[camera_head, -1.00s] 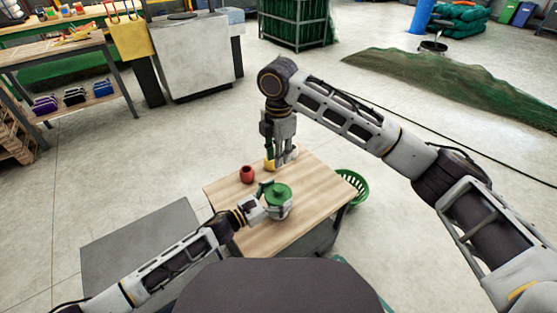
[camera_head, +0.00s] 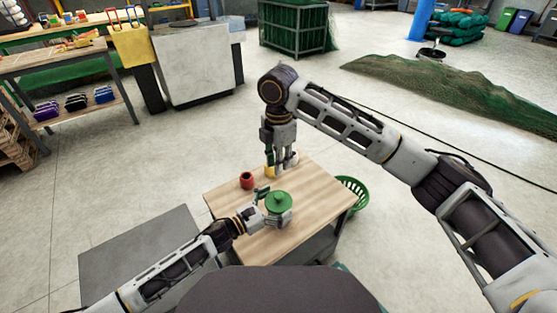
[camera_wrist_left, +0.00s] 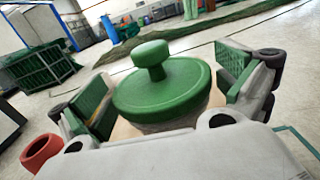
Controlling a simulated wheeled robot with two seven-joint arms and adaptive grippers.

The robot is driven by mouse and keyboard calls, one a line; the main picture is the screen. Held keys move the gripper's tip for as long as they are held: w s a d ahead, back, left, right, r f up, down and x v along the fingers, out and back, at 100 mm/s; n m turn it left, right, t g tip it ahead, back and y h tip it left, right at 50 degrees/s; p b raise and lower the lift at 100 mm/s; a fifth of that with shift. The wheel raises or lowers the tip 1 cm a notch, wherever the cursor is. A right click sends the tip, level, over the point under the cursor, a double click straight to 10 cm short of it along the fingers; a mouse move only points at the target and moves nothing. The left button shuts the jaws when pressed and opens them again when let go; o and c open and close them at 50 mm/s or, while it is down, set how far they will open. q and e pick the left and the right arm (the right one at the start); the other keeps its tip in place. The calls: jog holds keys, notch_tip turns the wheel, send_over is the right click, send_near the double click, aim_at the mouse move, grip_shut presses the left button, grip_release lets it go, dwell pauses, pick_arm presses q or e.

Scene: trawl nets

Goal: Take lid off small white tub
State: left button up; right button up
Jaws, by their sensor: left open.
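A round green lid (camera_head: 278,202) with a knob on top sits on the small white tub, near the front of the wooden table (camera_head: 318,187). In the left wrist view the lid (camera_wrist_left: 163,90) fills the middle, and a strip of the pale tub (camera_wrist_left: 178,123) shows under its rim. My left gripper (camera_wrist_left: 165,92) is open, with one green-padded finger on each side of the lid and gaps visible. My right gripper (camera_head: 281,163) hangs pointing down over the table's back edge, beside a yellow object (camera_head: 269,172). Its fingertip gap is unclear.
A red pot (camera_head: 247,180) stands on the table's back left and shows in the left wrist view. A green basket (camera_head: 354,193) is beyond the table's right edge. The table's right half is clear. A grey surface (camera_head: 140,250) lies at the left.

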pick_arm(q)
jog(key=v, duration=1.1)
jog(key=shift+s+a, duration=0.2)
jog(key=shift+a, duration=0.1)
dwell(0.4)
